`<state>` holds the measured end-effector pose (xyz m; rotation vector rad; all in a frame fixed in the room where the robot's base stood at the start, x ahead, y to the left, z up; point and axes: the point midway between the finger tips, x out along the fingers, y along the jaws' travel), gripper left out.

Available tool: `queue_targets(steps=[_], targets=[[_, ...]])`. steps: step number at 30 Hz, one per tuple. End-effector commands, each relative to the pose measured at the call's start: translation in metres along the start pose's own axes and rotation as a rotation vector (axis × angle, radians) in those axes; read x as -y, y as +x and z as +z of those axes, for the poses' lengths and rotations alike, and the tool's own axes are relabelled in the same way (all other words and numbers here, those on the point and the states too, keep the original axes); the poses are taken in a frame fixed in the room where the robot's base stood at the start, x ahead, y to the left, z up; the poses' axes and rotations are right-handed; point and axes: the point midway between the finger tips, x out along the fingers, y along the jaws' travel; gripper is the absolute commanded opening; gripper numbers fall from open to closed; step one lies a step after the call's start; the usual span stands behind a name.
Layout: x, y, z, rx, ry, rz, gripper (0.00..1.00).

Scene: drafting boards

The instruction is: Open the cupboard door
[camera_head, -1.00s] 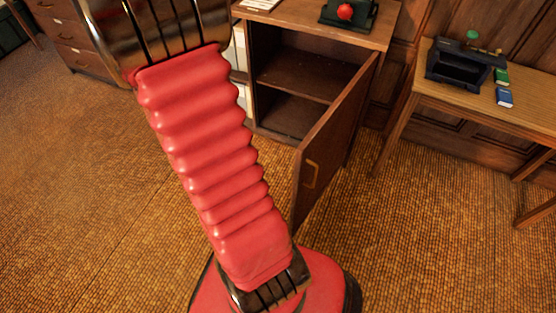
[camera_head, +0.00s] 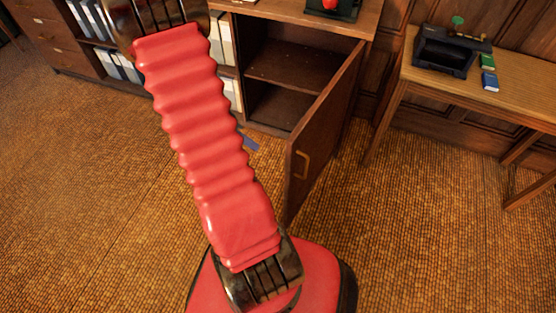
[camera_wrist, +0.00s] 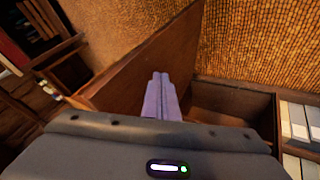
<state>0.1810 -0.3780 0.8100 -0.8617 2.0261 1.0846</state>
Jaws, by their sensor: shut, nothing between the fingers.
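The cupboard (camera_head: 250,130) stands at the top middle of the head view, with a shelf and an empty-looking interior. Its brown door (camera_head: 325,130) is swung wide open to the right, with a brass-coloured handle (camera_head: 301,166) on its outer face. In the wrist view the door (camera_wrist: 135,65) spreads behind and left of my gripper, and the cupboard's interior (camera_wrist: 235,105) shows to the right. My gripper (camera_wrist: 162,80) has its lavender fingers together and empty. Whether they touch the door is unclear. A small blue-violet piece, perhaps a fingertip, shows beside my arm in the head view.
A wooden table (camera_head: 430,85) with a dark device (camera_head: 450,50) and small books (camera_head: 489,80) stands at right. White binders (camera_head: 225,45) fill shelves left of the cupboard. The carpet (camera_head: 420,220) is clear in front and right of the door.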

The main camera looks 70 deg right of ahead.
Motion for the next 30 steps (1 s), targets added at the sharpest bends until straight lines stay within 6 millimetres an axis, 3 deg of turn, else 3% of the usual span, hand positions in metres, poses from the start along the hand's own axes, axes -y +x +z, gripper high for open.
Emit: queue_targets(steps=[20, 30], targets=[[-0.001, 0.092, 0.001, 0.002, -0.002, 0.003, 0.00], [-0.033, 0.109, 0.000, 0.002, -0.001, 0.001, 0.00]])
